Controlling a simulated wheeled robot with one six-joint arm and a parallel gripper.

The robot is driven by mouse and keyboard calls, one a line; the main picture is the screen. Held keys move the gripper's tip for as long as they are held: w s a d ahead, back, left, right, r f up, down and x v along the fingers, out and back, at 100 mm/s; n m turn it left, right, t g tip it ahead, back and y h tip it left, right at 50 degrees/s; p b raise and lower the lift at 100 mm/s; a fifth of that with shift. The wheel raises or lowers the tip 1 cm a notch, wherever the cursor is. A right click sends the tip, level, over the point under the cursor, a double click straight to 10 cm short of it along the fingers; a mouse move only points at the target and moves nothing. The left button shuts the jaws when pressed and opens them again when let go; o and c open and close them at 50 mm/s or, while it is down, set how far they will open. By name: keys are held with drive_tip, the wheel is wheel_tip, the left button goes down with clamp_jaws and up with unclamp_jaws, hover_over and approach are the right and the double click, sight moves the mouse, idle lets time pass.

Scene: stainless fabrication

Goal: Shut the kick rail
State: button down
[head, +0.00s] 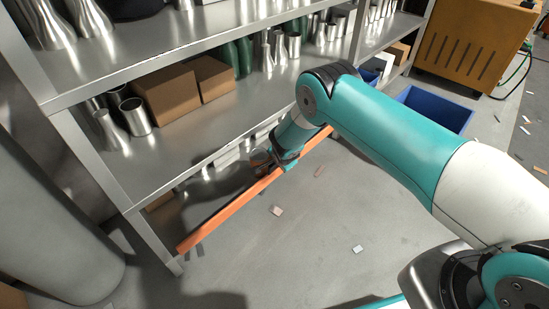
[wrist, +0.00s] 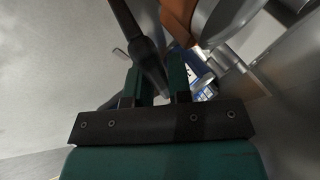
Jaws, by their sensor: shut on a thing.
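The kick rail (head: 222,212) is a long orange bar, low down along the front of the steel shelving. Its left end is near the foot of the left front post, and it runs back to the right, beyond my gripper. My gripper (head: 268,166) is at the rail, right of its middle. In the wrist view the fingers (wrist: 162,88) are shut on a dark bar (wrist: 138,38) that looks like the rail's handle. A short orange part (wrist: 178,20) shows beyond them. The head view does not show the fingertips clearly.
The shelving (head: 105,87) holds cardboard boxes (head: 165,103) and metal vessels. A blue bin (head: 437,108) stands on the floor to the right, near an orange cabinet (head: 473,43). A large grey cylinder (head: 50,210) stands at the left. The floor before the rail has only small scraps.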

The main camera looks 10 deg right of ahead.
drive_tip(key=shift+w+a+r, duration=0.1)
drive_tip(key=shift+w+a, duration=0.15)
drive_tip(key=shift+w, duration=0.35)
drive_tip(key=c, duration=1.2)
unclamp_jaws()
drive_tip(key=shift+a, duration=0.1)
drive_tip(key=p+v, duration=0.8)
drive_tip(key=v, duration=0.9)
drive_tip(key=shift+s, duration=0.15)
drive_tip(key=shift+r, duration=0.15)
